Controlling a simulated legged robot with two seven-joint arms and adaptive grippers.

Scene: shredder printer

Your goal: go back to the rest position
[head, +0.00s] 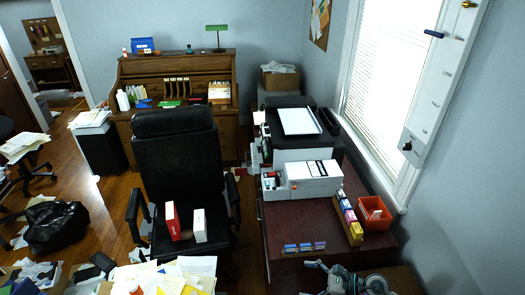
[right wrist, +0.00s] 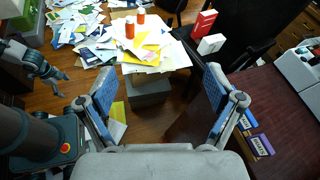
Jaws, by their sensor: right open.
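My right gripper (right wrist: 158,82) is open and empty in the right wrist view, its two blue-padded fingers spread wide over the floor near the dark red desk (right wrist: 282,108). Part of it also shows at the bottom edge of the head view (head: 347,281), in front of the desk. My left gripper (right wrist: 58,75) shows small at the left of the right wrist view, above the wooden floor. Its fingers are too small to judge. It does not show in the head view.
A black office chair (head: 178,150) holds a red box (head: 172,221) and a white box (head: 199,226). A paper pile (right wrist: 145,48) with orange bottles lies nearby. On the desk are a grey machine (head: 303,182), an orange bin (head: 374,213) and small labelled boxes (head: 304,247).

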